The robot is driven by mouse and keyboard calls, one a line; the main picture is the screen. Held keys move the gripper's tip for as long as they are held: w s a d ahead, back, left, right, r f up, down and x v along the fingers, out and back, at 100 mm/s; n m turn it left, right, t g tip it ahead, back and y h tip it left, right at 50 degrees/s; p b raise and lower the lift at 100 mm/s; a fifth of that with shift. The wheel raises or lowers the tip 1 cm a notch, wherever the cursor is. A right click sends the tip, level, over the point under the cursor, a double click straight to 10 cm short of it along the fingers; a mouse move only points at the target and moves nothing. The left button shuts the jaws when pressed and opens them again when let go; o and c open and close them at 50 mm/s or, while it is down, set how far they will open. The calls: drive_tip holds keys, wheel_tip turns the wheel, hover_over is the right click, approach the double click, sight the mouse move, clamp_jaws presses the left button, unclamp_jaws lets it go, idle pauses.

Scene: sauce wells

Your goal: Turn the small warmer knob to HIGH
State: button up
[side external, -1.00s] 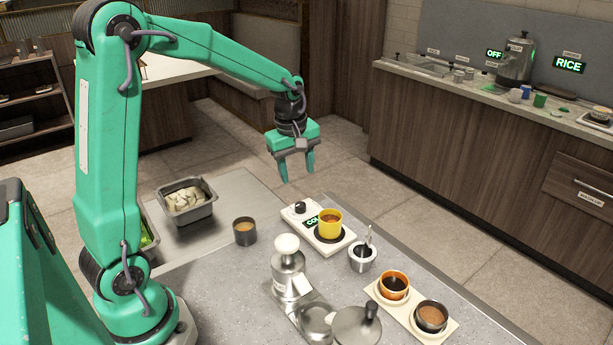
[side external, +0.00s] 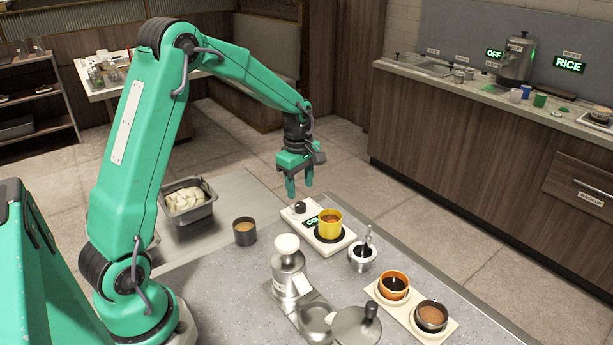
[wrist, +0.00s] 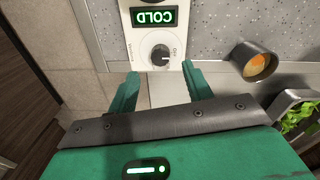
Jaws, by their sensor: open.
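The small warmer (side external: 329,242) is a white unit on the counter, with a knob (side external: 299,207) at its far left end. Its display (side external: 313,221) is lit green and reads COLD, upside down in the wrist view (wrist: 155,17). A yellow cup (side external: 329,223) stands on its dark plate. In the wrist view the knob (wrist: 160,56) is grey with a pale pointer mark, on a white panel with small lettering. My gripper (side external: 299,196) is open and empty, pointing down above and close to the knob. In the wrist view its two fingers (wrist: 160,82) stand apart, short of the knob.
A dark cup (side external: 245,231) stands left of the warmer, and a steel pan (side external: 188,204) sits farther left. A small steel pot (side external: 362,257) stands near the warmer's right end. A pump dispenser (side external: 288,272) and a tray with two cups (side external: 411,318) are nearer the camera.

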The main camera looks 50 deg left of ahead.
sight(301, 205)
drive_tip(key=shift+w+f, duration=0.1)
drive_tip(key=shift+f, duration=2.95)
drive_tip(key=c, duration=1)
